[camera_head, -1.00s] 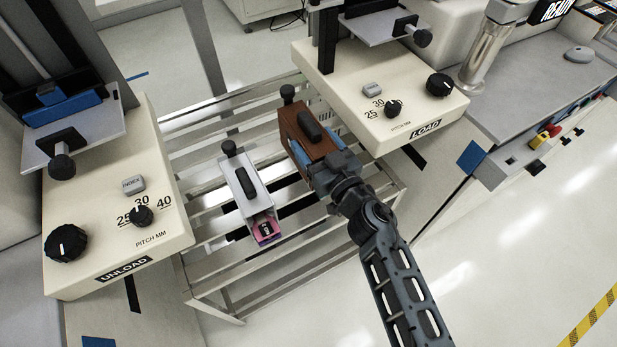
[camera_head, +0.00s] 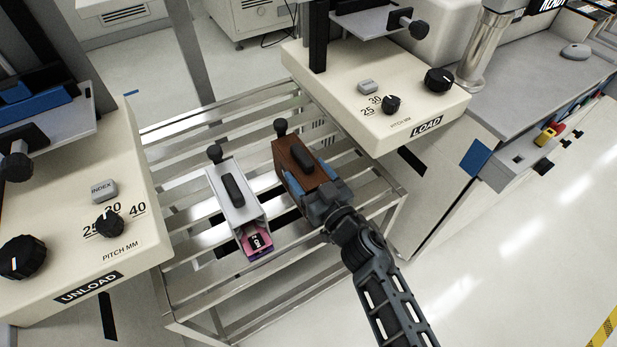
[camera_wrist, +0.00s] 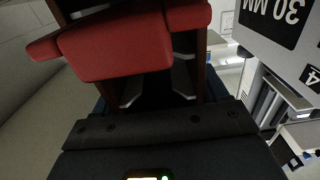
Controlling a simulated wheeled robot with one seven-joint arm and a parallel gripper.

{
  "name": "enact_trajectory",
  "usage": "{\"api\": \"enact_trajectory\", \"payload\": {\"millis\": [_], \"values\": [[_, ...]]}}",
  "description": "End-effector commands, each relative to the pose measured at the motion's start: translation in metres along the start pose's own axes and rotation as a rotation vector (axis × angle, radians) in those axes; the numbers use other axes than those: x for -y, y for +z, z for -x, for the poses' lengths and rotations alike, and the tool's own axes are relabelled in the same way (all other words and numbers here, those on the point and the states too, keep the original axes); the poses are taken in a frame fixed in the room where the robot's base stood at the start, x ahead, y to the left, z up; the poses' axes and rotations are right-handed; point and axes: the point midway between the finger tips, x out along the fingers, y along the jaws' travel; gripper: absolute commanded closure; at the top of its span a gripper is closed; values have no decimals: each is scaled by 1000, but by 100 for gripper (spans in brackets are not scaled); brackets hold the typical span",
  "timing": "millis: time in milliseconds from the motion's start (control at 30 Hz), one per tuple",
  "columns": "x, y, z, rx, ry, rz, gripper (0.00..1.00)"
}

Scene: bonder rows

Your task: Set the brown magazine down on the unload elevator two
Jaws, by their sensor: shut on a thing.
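The brown magazine (camera_head: 291,157) has a black handle on top and a black knob at its far end. My gripper (camera_head: 316,190) is shut on its near end. The magazine is over the slatted rack, right of the silver magazine; I cannot tell if it touches the slats. In the wrist view, red blocks (camera_wrist: 120,45) and dark brown walls fill the upper middle. The unload elevator (camera_head: 135,205), labelled UNLOAD, stands at the left with no visible number. Its grey platform (camera_head: 70,122) bears something blue, and is cut by the picture edge.
A silver magazine (camera_head: 228,187) with a pink label lies on the slatted metal rack (camera_head: 185,222). The load elevator (camera_head: 425,100) stands to the right of the rack, with a bench (camera_head: 540,85) beyond. Open floor lies at lower right. The wrist view shows a 30 MM sign (camera_wrist: 272,22).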

Motion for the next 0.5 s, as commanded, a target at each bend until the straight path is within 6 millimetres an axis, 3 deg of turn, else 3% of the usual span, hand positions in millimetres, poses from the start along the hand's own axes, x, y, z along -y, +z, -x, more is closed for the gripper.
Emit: {"api": "enact_trajectory", "payload": {"millis": [333,367,500], "values": [[0,2,-1,-4,-1,-1,77],[0,3,0,0,0,-2,26],[0,2,0,0,0,-1,13]]}}
